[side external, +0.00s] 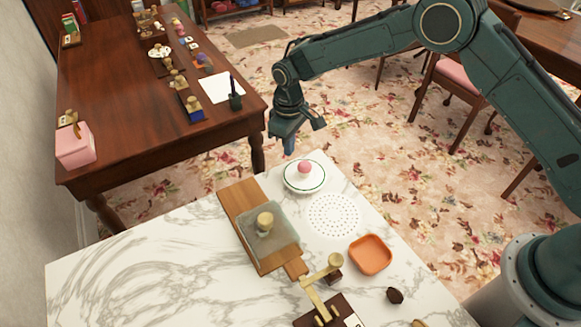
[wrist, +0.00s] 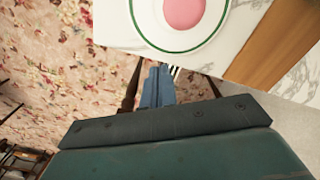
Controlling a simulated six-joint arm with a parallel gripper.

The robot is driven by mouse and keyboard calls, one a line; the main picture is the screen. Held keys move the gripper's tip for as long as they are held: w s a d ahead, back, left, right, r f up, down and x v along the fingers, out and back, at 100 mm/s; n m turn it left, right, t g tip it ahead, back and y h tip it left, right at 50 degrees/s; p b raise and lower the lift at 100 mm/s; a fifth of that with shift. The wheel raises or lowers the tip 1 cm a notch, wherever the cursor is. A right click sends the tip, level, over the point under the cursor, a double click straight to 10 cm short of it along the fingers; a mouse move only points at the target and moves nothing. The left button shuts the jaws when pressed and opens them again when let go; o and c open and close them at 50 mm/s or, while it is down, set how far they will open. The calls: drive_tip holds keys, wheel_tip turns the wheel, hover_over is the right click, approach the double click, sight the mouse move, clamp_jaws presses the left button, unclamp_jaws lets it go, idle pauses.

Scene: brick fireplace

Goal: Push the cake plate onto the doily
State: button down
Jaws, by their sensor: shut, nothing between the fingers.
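The cake plate (side external: 290,181) is white with a green ring and carries a pink cake (side external: 304,167). It stands near the marble table's far edge. In the wrist view the plate (wrist: 147,22) and the pink cake (wrist: 183,12) show at the top, partly cut off. The white lacy doily (side external: 334,215) lies flat on the marble, just in front of the plate and slightly right; the two look apart or nearly touching. My gripper (side external: 289,150) is shut and empty, behind the plate and past the table's far edge. Its blue fingertips (wrist: 157,85) point toward the plate without touching it.
A wooden board (side external: 238,197) with a grey slab and a stamp-like piece lies left of the doily. An orange dish (side external: 370,255) sits to its front right. A wooden stand (side external: 320,285) and a dark lump (side external: 394,295) are nearer. The marble at left is clear.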

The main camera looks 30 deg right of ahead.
sight(309, 168)
drive_tip(key=shift+f, duration=1.2)
drive_tip(key=shift+s, duration=0.4)
idle(0.3)
drive_tip(key=shift+s, duration=0.5)
drive_tip(key=shift+s, duration=0.25)
drive_tip(key=shift+s, duration=0.55)
drive_tip(key=shift+s+f, duration=0.25)
drive_tip(key=shift+s, duration=1.8)
drive_tip(key=shift+s+r, duration=0.15)
drive_tip(key=shift+s, duration=0.1)
drive_tip(key=shift+s+d+r, duration=0.1)
drive_tip(key=shift+s, duration=0.25)
